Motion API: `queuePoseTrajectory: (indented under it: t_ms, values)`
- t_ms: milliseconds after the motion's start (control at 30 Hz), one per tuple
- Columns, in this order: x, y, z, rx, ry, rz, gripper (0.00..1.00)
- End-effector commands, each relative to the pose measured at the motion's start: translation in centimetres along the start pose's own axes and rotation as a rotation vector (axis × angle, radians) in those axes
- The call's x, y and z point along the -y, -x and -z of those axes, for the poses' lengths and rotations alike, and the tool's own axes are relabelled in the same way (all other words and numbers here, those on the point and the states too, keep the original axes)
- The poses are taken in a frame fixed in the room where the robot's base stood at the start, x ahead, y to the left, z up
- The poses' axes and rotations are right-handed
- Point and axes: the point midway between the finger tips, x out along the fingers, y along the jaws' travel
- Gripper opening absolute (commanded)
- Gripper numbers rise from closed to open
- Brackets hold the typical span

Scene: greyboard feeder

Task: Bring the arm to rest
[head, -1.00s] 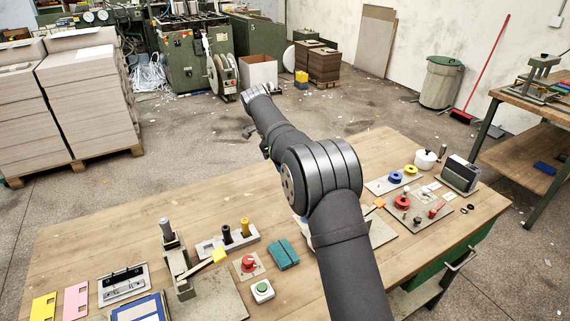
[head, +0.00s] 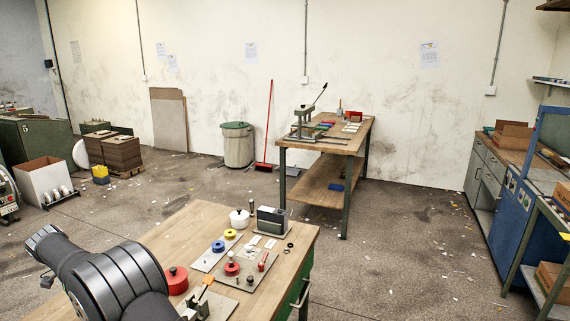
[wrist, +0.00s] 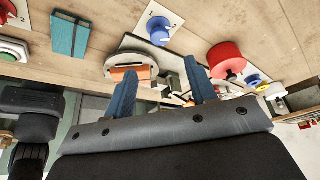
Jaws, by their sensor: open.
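My arm (head: 118,280) shows at the lower left of the head view, above the workbench (head: 190,218). My gripper is not visible in the head view. In the wrist view my gripper (wrist: 162,84) is open, its two blue fingers apart. I see nothing clearly held between them. A round grey fixture with an orange piece (wrist: 128,74) appears close behind the left finger. A red cylinder (wrist: 226,60) is right of the right finger. I cannot tell whether the fingers touch anything.
The bench holds a white pot (head: 239,219), a dark grey box (head: 272,221) and a red round part (head: 177,280). The wrist view shows a teal block (wrist: 70,35) and a blue knob (wrist: 158,28). A second bench (head: 345,136) stands beyond open floor.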

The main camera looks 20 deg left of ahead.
Motion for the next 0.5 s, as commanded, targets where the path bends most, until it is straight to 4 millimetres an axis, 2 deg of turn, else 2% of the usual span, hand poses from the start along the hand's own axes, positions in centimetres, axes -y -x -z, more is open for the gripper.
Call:
queuePoseTrajectory:
  t_ms: [300, 500]
  values:
    - [-0.1, -6.4, 0.1, -0.002, 0.001, -0.002, 0.51]
    - [-0.1, -9.4, 0.0, -0.001, 0.001, -0.001, 0.51]
